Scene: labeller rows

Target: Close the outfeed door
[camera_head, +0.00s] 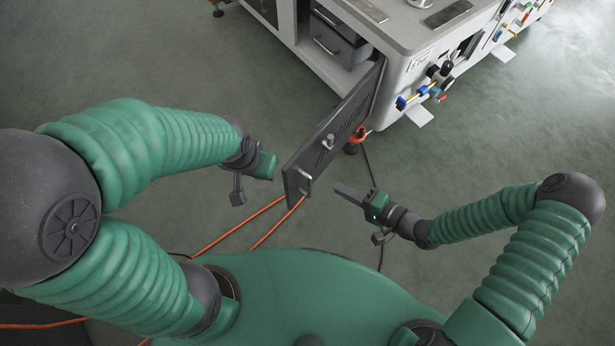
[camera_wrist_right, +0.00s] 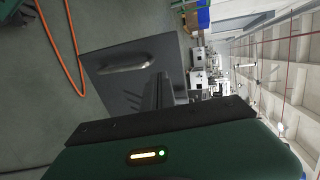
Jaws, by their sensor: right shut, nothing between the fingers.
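The outfeed door (camera_head: 335,135) is a dark grey panel that stands swung open from the light grey machine (camera_head: 405,65), reaching out towards me. In the right wrist view the door (camera_wrist_right: 105,85) shows with a pale bar handle (camera_wrist_right: 125,64). My right gripper (camera_head: 338,188) is shut and empty, just right of the door's free end; whether it touches the door I cannot tell. My left gripper (camera_head: 262,165) is left of the door, apart from it; its fingers do not show clearly.
The machine's open bay (camera_head: 328,42) shows drawers inside. Coloured connectors (camera_head: 418,97) stick out from the machine's right side. Orange hoses (camera_head: 245,222) and a dark cable (camera_head: 370,185) run over the floor. The floor (camera_head: 520,130) at right is clear.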

